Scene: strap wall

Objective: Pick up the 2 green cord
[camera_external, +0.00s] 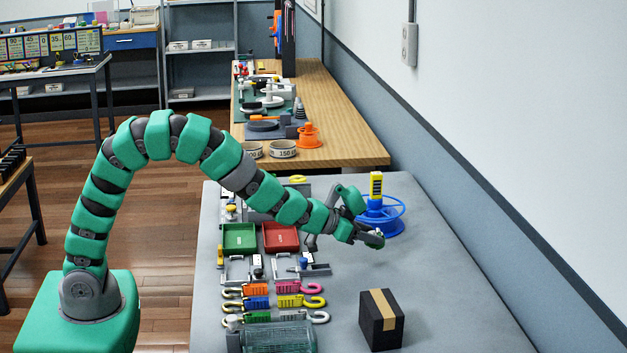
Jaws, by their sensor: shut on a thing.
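My gripper (373,239) is at the end of the green and grey arm, low over the grey table, in front of the blue spool stand. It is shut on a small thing. A bit of green shows at the jaws, but it is too small to tell whether it is a green cord.
A blue spool stand (392,218) with a yellow block is just behind my gripper. A green tray (240,237) and a red tray (281,237) lie to the left. A black box (381,321) stands at the front. The table's right side is clear, beside the wall.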

